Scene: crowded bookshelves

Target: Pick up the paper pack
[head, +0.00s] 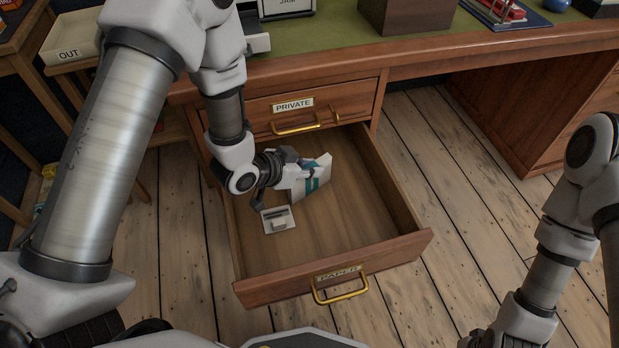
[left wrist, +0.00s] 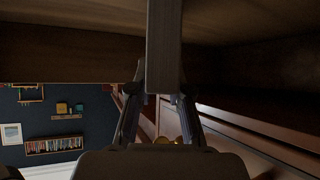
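The paper pack (head: 318,179) is white with a teal stripe and stands tilted on edge inside the open drawer marked PAPER (head: 400,243). My left gripper (head: 288,178) reaches into the drawer and is shut on the near left side of the pack. In the left wrist view, the pack (left wrist: 165,45) is a narrow grey slab between the two fingers (left wrist: 161,88), which touch it on both sides. From these frames I cannot tell whether its lower edge touches the drawer bottom. My right arm is at the right of the head view, its gripper out of the picture.
A small pale item (head: 278,220) lies on the drawer floor at the left. The shut PRIVATE drawer (head: 310,108) and the desk top (head: 340,40) overhang behind. The rest of the drawer's floor is bare. The OUT tray (head: 72,45) stands at the far left.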

